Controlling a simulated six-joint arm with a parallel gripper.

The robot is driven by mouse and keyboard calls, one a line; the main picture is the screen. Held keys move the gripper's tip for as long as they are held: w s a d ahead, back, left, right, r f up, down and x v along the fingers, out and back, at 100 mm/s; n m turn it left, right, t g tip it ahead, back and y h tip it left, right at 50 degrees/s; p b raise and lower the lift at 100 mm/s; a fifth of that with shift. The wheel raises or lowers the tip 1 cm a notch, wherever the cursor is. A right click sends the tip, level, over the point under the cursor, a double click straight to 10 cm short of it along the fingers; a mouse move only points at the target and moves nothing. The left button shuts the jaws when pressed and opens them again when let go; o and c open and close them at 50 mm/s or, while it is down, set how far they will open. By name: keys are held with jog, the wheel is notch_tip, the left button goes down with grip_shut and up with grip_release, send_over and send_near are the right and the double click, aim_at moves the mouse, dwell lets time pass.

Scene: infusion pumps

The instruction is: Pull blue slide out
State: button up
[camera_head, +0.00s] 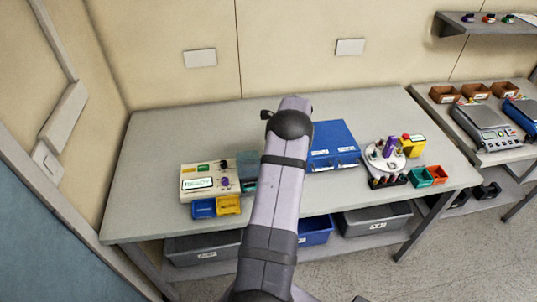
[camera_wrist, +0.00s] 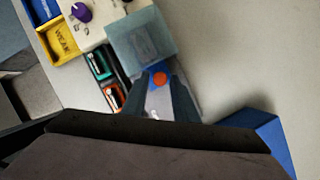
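The blue slide (camera_wrist: 154,69) shows in the wrist view as a small blue piece with a round orange-red knob (camera_wrist: 159,79). It sits at the edge of a translucent teal cover (camera_wrist: 140,42) on the pump unit. My gripper (camera_wrist: 160,84) is over it, with one dark finger on each side of the knob. The fingers stand apart with a small gap around the knob, and I cannot tell whether they touch it. In the head view the cream pump unit (camera_head: 198,184) and teal cover (camera_head: 246,168) show, but my arm hides the slide and gripper.
Blue (camera_head: 204,208) and yellow (camera_head: 229,205) bins stand before the pump unit. A large blue box (camera_head: 333,144) stands to the right. The table's left end is clear.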

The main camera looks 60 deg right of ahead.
jog(key=shift+w+f, duration=0.15)
jog(key=shift+f, duration=0.15)
grip_shut()
jog(key=s+d+b, duration=0.1)
jog(key=s+d, duration=0.3)
jog(key=shift+s+d+b, duration=0.3)
jog(key=shift+d+b, duration=0.05)
jog(key=shift+s+d, duration=0.45)
grip_release()
